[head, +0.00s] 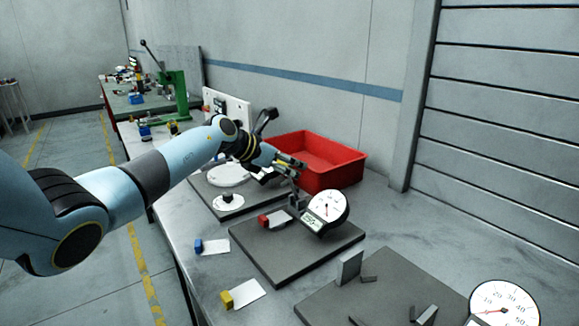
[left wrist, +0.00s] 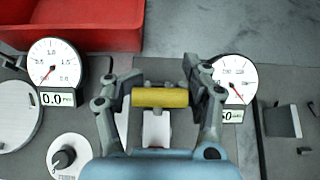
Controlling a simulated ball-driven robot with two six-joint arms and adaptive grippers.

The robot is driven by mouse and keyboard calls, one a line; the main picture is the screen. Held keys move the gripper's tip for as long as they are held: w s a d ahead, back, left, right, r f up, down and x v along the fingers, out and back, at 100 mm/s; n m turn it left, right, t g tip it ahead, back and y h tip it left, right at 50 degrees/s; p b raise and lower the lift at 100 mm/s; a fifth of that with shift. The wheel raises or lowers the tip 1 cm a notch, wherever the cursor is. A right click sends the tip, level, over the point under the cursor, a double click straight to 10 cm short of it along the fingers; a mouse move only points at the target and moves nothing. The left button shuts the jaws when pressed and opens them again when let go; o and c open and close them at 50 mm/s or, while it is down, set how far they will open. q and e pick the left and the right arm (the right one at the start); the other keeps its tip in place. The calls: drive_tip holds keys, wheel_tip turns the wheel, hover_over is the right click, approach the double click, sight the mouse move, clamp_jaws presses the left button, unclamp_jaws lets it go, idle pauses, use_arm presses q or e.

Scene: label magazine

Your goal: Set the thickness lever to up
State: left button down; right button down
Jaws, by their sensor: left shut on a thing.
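My left gripper (head: 290,163) reaches over the middle grey plate (head: 285,250), behind and left of the round dial gauge (head: 328,206). In the left wrist view the gripper (left wrist: 160,96) is shut on a short yellow bar (left wrist: 160,97), which looks like the lever's handle, lying crosswise between the two fingers. A white piece (left wrist: 156,128) shows below the bar. The dial gauge (left wrist: 234,78) stands just right of the fingers, its display partly covered. The lever's mount is mostly hidden, and I cannot tell its position. My right gripper is not in view.
A red bin (head: 318,160) stands behind the gripper. Another gauge (left wrist: 52,65) reading 0.0 and a black knob (left wrist: 63,157) are left. A grey block (head: 348,266) stands right.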

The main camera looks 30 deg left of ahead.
use_arm(q)
drive_tip(key=shift+w+a+r, duration=0.15)
drive_tip(key=shift+w+r, duration=0.2)
drive_tip(key=shift+r, duration=0.4)
drive_tip(key=c, duration=0.9)
unclamp_jaws()
drive_tip(key=o, duration=0.4)
drive_tip(key=shift+s, duration=0.3)
drive_tip(key=shift+o, duration=1)
drive_tip(key=shift+f, duration=0.25)
drive_tip(key=v, duration=1.2)
drive_tip(key=shift+f, duration=0.1)
